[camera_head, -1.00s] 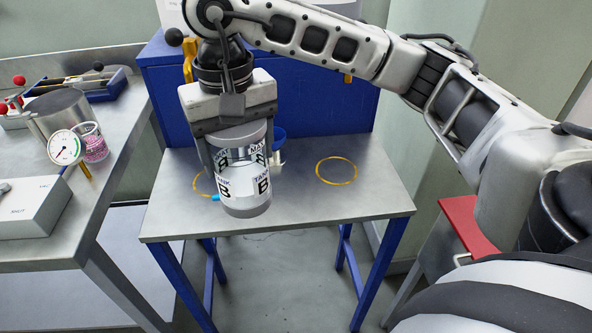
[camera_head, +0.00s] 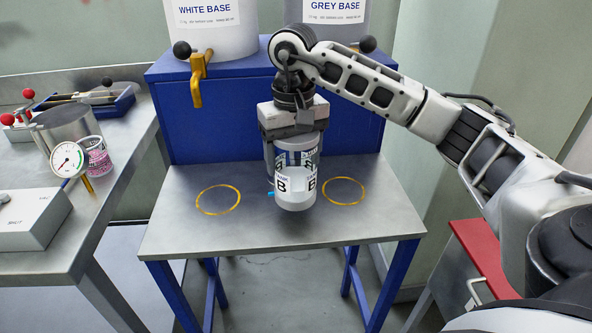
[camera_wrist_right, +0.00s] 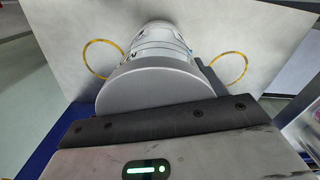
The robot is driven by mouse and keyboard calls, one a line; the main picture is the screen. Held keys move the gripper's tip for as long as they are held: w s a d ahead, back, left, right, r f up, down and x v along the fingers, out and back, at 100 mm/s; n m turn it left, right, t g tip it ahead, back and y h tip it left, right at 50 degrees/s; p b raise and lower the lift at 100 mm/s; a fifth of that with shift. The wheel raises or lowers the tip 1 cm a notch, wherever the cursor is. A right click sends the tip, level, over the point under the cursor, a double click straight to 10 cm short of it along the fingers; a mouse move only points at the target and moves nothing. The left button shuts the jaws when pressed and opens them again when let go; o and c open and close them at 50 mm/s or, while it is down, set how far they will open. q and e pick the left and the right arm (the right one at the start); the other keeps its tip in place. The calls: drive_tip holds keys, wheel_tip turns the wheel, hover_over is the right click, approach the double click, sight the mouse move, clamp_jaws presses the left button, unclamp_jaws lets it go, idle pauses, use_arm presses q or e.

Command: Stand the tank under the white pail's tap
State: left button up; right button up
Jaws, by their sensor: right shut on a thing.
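The tank (camera_head: 296,190) is a clear-and-white cylinder marked B, with a small blue piece at its lower left. My right gripper (camera_head: 294,141) is shut on its upper part and holds it upright over the table, between the two yellow rings. I cannot tell whether its base touches the table. The wrist view shows the tank's round grey top (camera_wrist_right: 158,82) close against the gripper. The white pail (camera_head: 215,40), labelled WHITE BASE, stands on the blue stand at the back left. Its yellow tap (camera_head: 197,80) hangs over the left ring (camera_head: 218,200). My left gripper is out of view.
The grey pail (camera_head: 337,18) stands at the back right, partly hidden by my arm. The right ring (camera_head: 343,191) is empty. The blue stand (camera_head: 225,125) closes off the table's back. The left bench (camera_head: 85,215) holds a gauge (camera_head: 67,159) and a pink-patterned cup (camera_head: 96,156).

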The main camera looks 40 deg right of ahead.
drive_tip(key=shift+w+d+f, duration=0.1)
drive_tip(key=shift+d+f, duration=0.1)
drive_tip(key=shift+f, duration=0.05)
drive_tip(key=shift+w+d+f, duration=0.1)
drive_tip(key=shift+d+f, duration=0.1)
drive_tip(key=shift+f, duration=1.45)
drive_tip(key=shift+f, duration=0.1)
drive_tip(key=o, duration=1.5)
drive_tip(key=shift+f, duration=0.1)
